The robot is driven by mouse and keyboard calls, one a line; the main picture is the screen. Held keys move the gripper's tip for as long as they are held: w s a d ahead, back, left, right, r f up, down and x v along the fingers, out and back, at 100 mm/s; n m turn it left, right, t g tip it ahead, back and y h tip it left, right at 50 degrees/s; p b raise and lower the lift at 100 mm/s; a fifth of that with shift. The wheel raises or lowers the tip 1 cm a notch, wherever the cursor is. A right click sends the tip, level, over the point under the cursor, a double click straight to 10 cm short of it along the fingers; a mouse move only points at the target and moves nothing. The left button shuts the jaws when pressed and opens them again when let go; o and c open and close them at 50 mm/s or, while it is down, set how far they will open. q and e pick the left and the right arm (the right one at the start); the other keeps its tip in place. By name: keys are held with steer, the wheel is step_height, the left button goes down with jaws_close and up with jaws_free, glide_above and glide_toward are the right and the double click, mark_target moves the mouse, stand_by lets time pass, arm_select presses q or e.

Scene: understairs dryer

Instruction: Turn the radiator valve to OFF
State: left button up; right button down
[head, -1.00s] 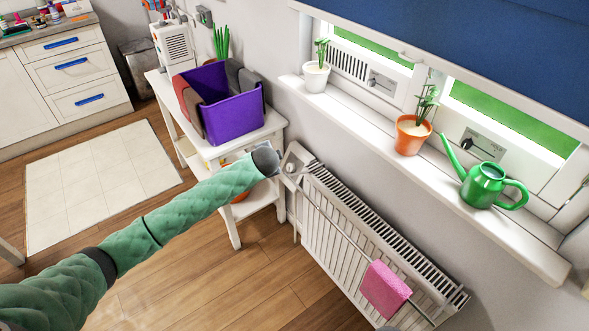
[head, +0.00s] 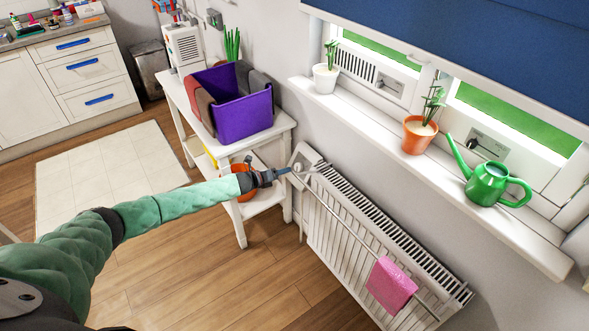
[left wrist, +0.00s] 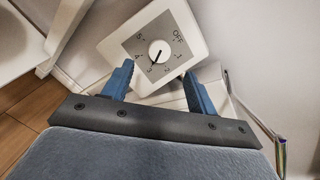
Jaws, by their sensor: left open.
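The knob's dark pointer aims at about 3; OFF is at the dial's upper right. The valve plate (head: 305,157) also shows in the head view. My left gripper (left wrist: 157,78) is open, its two blue fingers just short of the knob, one toward each side, with nothing between them. It also shows in the head view (head: 289,172). My right gripper is out of view.
A pink cloth (head: 390,284) hangs on the radiator's front rail. A white shelf table (head: 285,124) with a purple bin (head: 243,121) stands close left of the valve. Above is a windowsill (head: 445,187) with potted plants and a green watering can (head: 487,183). Open wooden floor lies in front.

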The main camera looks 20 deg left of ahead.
mark_target(297, 167)
arm_select(q)
steer(key=shift+p+x, duration=0.8)
steer(key=shift+x, duration=3.05)
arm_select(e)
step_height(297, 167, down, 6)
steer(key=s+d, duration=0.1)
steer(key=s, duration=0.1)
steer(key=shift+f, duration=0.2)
arm_select(q)
steer(key=c, duration=1)
